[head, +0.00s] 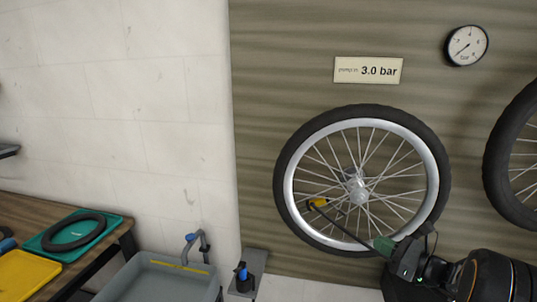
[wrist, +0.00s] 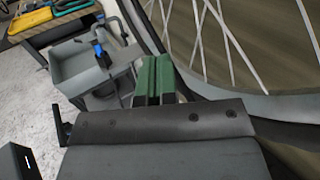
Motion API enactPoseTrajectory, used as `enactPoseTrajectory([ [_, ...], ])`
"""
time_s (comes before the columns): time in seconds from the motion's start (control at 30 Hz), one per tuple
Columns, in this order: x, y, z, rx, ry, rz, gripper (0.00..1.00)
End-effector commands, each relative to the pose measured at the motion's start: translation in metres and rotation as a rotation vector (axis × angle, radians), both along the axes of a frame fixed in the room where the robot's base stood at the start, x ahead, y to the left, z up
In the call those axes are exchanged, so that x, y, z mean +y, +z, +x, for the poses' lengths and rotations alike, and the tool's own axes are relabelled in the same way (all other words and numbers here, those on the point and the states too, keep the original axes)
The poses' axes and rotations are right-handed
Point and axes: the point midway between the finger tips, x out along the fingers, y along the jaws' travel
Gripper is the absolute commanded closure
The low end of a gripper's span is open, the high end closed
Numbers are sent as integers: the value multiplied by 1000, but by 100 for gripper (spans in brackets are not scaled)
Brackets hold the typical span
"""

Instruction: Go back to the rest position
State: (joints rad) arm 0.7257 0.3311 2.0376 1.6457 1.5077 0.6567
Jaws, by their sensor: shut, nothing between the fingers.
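My gripper (head: 384,244) is at the lower right of the wheel in the head view, with its green fingertips together. In the wrist view its green fingers (wrist: 153,80) are closed side by side with nothing visible between them. The spoked wheel (head: 434,165) with a black tyre is mounted upright against the brown wall panel. A yellow piece (head: 318,203) shows at the wheel's lower left, inside the rim. A dark thin line, perhaps a hose, runs from it towards my gripper; whether it touches the gripper I cannot tell. Spokes (wrist: 228,45) show close by in the wrist view.
A round gauge (head: 467,45) and a "3.0 bar" sign (head: 368,71) are on the panel. A second wheel (head: 495,150) is at the right edge. A grey basin (head: 160,284), a small grey stand (head: 256,262) and a wooden bench (head: 118,236) with trays are at lower left.

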Motion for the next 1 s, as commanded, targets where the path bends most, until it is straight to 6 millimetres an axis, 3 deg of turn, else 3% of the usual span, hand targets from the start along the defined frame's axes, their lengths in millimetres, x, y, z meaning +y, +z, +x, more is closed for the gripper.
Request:
enactPoseTrajectory([
  [0.1,14,-39,-19,64,88,-213,100],
  [0.2,35,-63,-45,89,230,-454,100],
  [0.43,77,-91,-109,1,676,-1040,100],
  [0.6,89,-90,-149,-181,1038,-1476,100],
  [0.73,94,-78,-166,-357,1270,-1769,100],
  [1.0,121,-47,-182,-618,1422,-2060,100],
])
